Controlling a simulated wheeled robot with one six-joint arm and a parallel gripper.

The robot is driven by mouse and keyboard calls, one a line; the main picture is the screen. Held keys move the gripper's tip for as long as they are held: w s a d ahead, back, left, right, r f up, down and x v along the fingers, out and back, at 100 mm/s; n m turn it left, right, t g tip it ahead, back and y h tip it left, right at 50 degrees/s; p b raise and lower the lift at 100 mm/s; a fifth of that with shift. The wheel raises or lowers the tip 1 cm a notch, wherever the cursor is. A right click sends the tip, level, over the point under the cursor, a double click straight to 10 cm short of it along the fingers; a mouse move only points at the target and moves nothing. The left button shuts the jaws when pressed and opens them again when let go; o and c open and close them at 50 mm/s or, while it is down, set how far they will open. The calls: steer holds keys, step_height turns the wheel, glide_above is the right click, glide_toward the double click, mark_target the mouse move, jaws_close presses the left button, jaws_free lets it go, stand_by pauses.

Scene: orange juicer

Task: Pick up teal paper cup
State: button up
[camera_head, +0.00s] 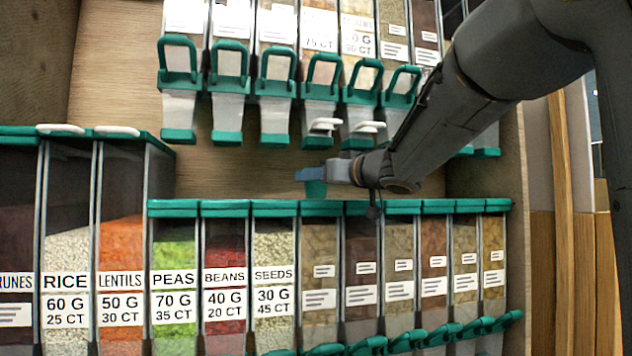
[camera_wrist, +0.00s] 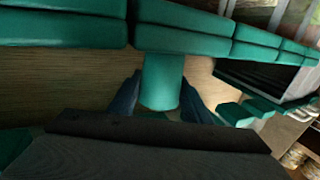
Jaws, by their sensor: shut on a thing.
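The teal paper cup (camera_head: 316,189) shows as a small teal shape just below the tip of my gripper (camera_head: 312,174) in the head view. In the wrist view the cup (camera_wrist: 161,80) is a plain teal cylinder between the two dark blue fingers of my gripper (camera_wrist: 160,100). The fingers are shut on its sides. The cup's near end is partly hidden by my wrist. In the head view most of the cup is hidden behind the gripper and the bin lids below.
A lower row of clear bins with teal lids (camera_head: 225,208) runs just below my gripper. Upper dispensers with teal handles (camera_head: 230,68) hang above it. A wooden back panel (camera_head: 240,172) lies behind the narrow gap. A wooden side panel (camera_head: 518,250) bounds the right.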

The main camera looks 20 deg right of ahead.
steer(key=r, duration=0.3)
steer(key=shift+s+d+r, duration=0.2)
steer(key=shift+s, duration=0.2)
steer(key=p+v, duration=0.7)
steer(key=v, duration=1)
